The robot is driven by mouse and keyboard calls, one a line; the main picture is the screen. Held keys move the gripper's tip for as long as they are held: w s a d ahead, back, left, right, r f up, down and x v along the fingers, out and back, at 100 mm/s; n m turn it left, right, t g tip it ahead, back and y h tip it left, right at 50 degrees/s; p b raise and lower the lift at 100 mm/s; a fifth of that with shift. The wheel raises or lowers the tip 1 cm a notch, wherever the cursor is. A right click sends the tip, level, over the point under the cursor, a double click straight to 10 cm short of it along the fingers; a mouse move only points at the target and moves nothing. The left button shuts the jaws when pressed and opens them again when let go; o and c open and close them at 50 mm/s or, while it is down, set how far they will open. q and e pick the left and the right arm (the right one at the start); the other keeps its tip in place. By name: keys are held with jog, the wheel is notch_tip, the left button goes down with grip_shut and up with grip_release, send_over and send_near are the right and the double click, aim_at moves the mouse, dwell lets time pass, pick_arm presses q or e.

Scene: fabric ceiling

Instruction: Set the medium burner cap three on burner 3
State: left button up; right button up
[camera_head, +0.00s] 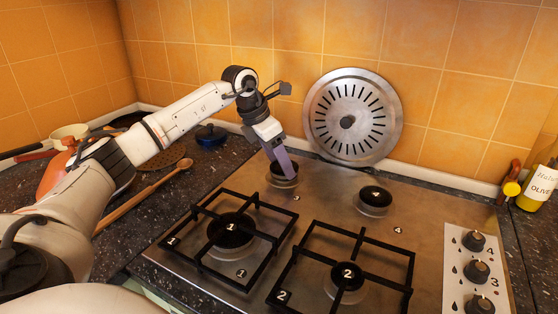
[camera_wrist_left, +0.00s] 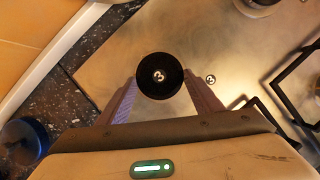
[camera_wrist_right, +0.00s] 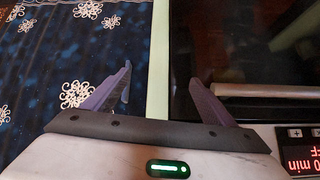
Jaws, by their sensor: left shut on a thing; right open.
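The medium burner cap three (camera_wrist_left: 159,76) is a round black disc with a white 3. In the left wrist view it sits between the two fingertips of my left gripper (camera_wrist_left: 160,88), which is shut on it. In the head view my left gripper (camera_head: 279,160) points down at the back left of the hob, and the cap (camera_head: 283,170) shows at its tips. Burner 3 is right below the cap, mostly hidden by it; I cannot tell whether the cap rests on it or hovers. A printed 3 (camera_wrist_left: 211,78) marks the hob beside it. My right gripper (camera_wrist_right: 162,85) is open and empty.
Black grates surround burner 1 (camera_head: 231,229) and burner 2 (camera_head: 347,275) in front. Burner 4 (camera_head: 374,199) wears its cap to the right. A round slotted metal disc (camera_head: 352,117) leans on the wall behind. A blue pot (camera_head: 211,135) stands left.

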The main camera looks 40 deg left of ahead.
pick_arm(q)
jog(key=shift+f, duration=0.5)
jog(key=o, duration=1.1)
jog(key=shift+r, duration=0.25)
jog(key=v, duration=1.2)
jog(key=shift+r, duration=0.3)
